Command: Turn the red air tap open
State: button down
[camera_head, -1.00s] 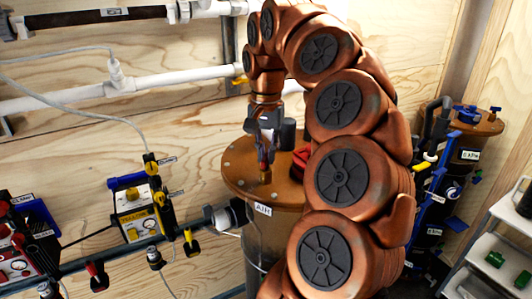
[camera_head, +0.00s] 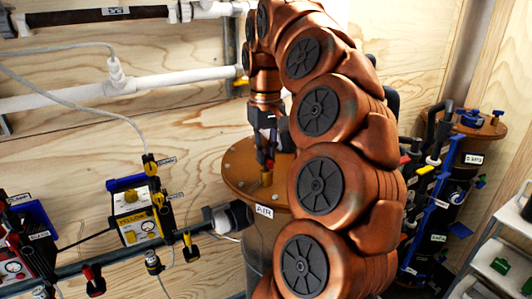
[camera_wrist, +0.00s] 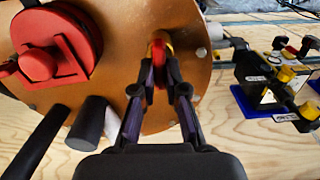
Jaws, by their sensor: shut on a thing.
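The red air tap (camera_wrist: 159,68) stands on a brass fitting on the top of the copper-brown AIR tank (camera_wrist: 200,30). In the wrist view my gripper (camera_wrist: 160,85) is shut on the tap's red handle, with one finger on each side. In the head view my gripper (camera_head: 266,160) points down at the brass fitting (camera_head: 266,178) on the tank lid (camera_head: 238,178); the handle is mostly hidden between the fingers there. The tank carries a white AIR label (camera_head: 264,211).
A large red knob (camera_wrist: 45,60) and dark pipes (camera_wrist: 88,122) stand on the same lid. A yellow regulator box (camera_head: 135,215) is on the left, with several small valves along a pipe. A second tank (camera_head: 470,125) stands at the right. White pipes cross the wooden wall.

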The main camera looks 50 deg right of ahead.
jog(key=shift+n, duration=0.9)
jog(key=c, duration=1.2)
grip_release()
